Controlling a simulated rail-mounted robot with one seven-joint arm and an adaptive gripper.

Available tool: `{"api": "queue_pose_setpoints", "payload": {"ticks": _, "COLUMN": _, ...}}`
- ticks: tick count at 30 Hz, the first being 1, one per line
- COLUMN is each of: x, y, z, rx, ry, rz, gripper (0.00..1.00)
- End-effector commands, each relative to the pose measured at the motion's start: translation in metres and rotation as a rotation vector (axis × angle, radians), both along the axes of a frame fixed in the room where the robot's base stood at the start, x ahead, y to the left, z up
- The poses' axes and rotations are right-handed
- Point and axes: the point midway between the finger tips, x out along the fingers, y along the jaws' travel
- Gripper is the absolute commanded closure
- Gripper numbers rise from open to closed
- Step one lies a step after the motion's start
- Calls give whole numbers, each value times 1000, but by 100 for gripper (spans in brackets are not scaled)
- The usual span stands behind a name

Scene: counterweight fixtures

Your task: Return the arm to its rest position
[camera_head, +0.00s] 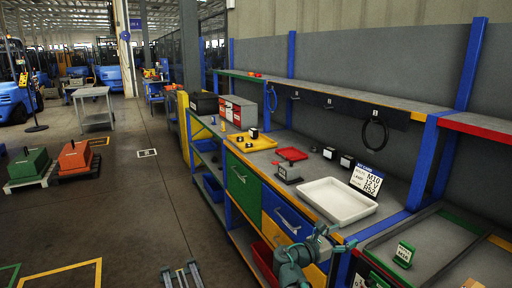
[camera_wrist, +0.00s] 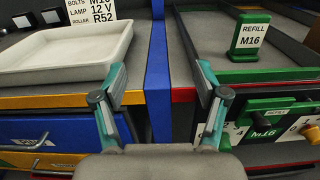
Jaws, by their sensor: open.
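My gripper (camera_head: 340,238) is in front of the workbench edge, near the blue post by the white tray (camera_head: 338,203). In the wrist view my gripper (camera_wrist: 162,72) has its two fingers spread wide apart, with nothing between them. The blue post (camera_wrist: 158,75) stands beyond the gap. My teal and grey arm (camera_head: 292,262) reaches up from the bottom of the head view. The tray also shows at the upper left of the wrist view (camera_wrist: 70,62) and looks empty.
A green REFILL M16 sign (camera_wrist: 248,36) stands in the right-hand grey bay, with a green M16 unit (camera_wrist: 264,128) below. A label board (camera_head: 366,180) stands behind the tray. Yellow (camera_head: 252,143) and red (camera_head: 291,154) trays lie farther back. Open floor (camera_head: 130,215) lies left.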

Motion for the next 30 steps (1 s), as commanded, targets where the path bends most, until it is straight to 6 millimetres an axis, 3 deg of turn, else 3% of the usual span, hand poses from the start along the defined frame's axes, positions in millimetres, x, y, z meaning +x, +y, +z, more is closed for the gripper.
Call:
{"api": "queue_pose_setpoints", "payload": {"ticks": 8, "x": -1, "y": 1, "z": -22, "rx": 220, "ry": -207, "rz": -13, "gripper": 27}}
{"api": "queue_pose_setpoints", "payload": {"ticks": 11, "x": -4, "y": 3, "z": -39, "rx": 339, "ry": -285, "rz": -30, "gripper": 27}}
{"api": "queue_pose_setpoints", "payload": {"ticks": 14, "x": -9, "y": 6, "z": -70, "rx": 480, "ry": -353, "rz": -67, "gripper": 27}}
{"api": "queue_pose_setpoints", "payload": {"ticks": 20, "x": -35, "y": 15, "z": -165, "rx": 801, "ry": -480, "rz": -237, "gripper": 27}}
{"api": "queue_pose_setpoints", "payload": {"ticks": 24, "x": -73, "y": 27, "z": -251, "rx": 1017, "ry": -556, "rz": -453, "gripper": 27}}
{"api": "queue_pose_setpoints", "payload": {"ticks": 30, "x": -145, "y": 47, "z": -356, "rx": 1201, "ry": -634, "rz": -818, "gripper": 27}}
